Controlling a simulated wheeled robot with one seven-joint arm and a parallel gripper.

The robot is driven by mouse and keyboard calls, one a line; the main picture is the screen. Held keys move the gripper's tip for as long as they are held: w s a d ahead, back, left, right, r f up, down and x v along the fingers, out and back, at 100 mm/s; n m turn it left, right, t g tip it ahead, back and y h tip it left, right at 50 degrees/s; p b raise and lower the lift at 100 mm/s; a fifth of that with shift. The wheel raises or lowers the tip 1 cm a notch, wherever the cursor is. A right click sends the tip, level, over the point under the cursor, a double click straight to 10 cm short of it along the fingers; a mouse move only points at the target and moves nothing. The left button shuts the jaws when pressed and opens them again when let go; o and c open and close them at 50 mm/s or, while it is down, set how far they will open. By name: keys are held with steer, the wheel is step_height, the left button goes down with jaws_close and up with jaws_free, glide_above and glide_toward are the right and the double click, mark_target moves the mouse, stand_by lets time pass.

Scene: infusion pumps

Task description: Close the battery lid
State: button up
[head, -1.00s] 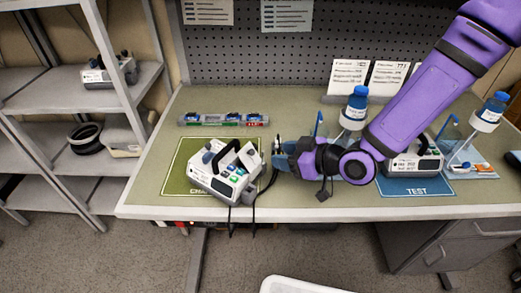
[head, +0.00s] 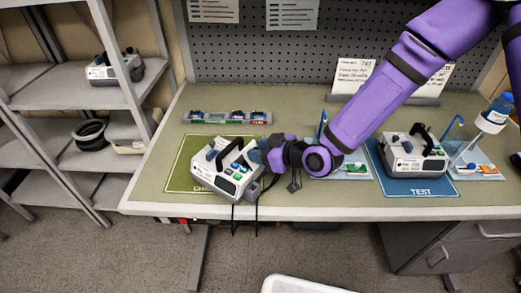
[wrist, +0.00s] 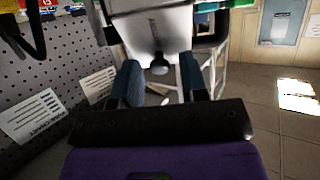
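The white-and-grey infusion pump (head: 228,178) with a black handle stands on the green mat (head: 185,170) at the left of the bench. My gripper (head: 262,153) is at its right side, pointing left at it. In the wrist view my gripper (wrist: 162,80) has its two blue fingers apart, with nothing clearly held. A pale pump side (wrist: 155,28) fills the top centre beyond the fingers, with a small round grey knob (wrist: 159,69) between them. I cannot make out which part is the battery lid, or whether the fingers touch the pump.
A second pump (head: 415,160) stands on the blue TEST mat (head: 415,190) at the right. A tray of small blue parts (head: 228,116) lies behind the first pump. Black cables (head: 257,205) hang over the front edge.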

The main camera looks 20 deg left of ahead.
mark_target(249, 146)
jaws_close()
steer(key=shift+a, duration=0.15)
steer(key=h, duration=0.1)
steer(key=a+h, duration=0.1)
steer(key=shift+w+a+g+h, duration=0.1)
steer(key=shift+w+g+h, duration=0.1)
steer(key=shift+g+h, duration=0.2)
steer(key=h, duration=0.1)
steer(key=a+g+h, duration=0.1)
steer(key=shift+w+a+f+h, duration=0.15)
steer(key=shift+h, duration=0.15)
steer(key=h, duration=0.1)
steer(key=a+f+g+h, duration=0.1)
steer(key=h, duration=0.1)
steer(key=shift+w, duration=0.25)
steer(key=shift+w+a+f+g+h, duration=0.15)
steer(key=shift+a+f+h, duration=0.1)
steer(key=shift+h, duration=0.3)
steer(key=shift+s+a+f+g+h, duration=0.1)
steer(key=shift+f+g+h, duration=0.1)
steer(key=shift+h, duration=0.35)
